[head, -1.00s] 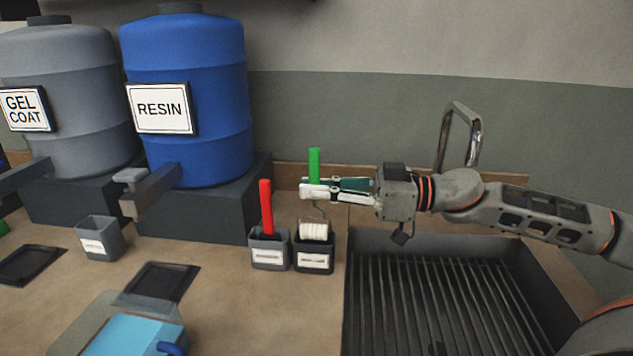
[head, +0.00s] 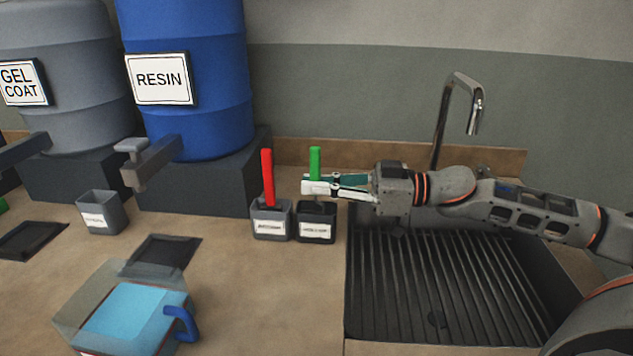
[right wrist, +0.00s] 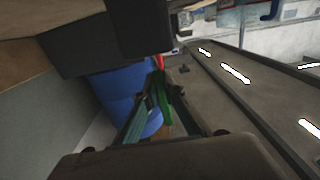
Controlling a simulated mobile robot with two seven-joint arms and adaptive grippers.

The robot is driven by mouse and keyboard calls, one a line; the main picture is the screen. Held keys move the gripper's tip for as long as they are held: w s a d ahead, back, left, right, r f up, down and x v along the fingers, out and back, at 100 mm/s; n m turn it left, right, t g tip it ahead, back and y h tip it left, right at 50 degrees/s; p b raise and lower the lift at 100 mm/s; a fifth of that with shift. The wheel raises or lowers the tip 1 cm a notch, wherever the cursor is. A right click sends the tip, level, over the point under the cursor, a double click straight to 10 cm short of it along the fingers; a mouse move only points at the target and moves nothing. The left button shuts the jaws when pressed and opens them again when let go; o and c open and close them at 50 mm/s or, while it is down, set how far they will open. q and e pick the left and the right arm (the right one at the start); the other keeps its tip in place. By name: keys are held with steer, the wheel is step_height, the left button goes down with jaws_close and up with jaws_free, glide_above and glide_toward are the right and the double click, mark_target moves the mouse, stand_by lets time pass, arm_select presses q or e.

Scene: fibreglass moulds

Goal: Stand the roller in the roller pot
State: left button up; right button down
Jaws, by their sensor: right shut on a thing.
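The roller (head: 315,160) stands upright with its green handle above my right gripper's fingers. Its white roller head, seen earlier, is now hidden inside the dark roller pot (head: 317,229). My right gripper (head: 312,187) is shut on the handle just above the pot's rim. Whether the roller head touches the pot floor cannot be seen. In the right wrist view the green handle (right wrist: 162,100) shows between the fingers. My left gripper is not in view.
A grey pot (head: 271,226) with a red-handled tool (head: 267,172) stands close left. The sink (head: 430,290) and tap (head: 462,100) are at right. Behind left are the blue resin drum (head: 190,110) and grey gel coat drum (head: 75,120).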

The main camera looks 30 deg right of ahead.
steer(key=c, duration=2.1)
jaws_free()
steer(key=shift+v, duration=0.95)
steer(key=v, duration=1)
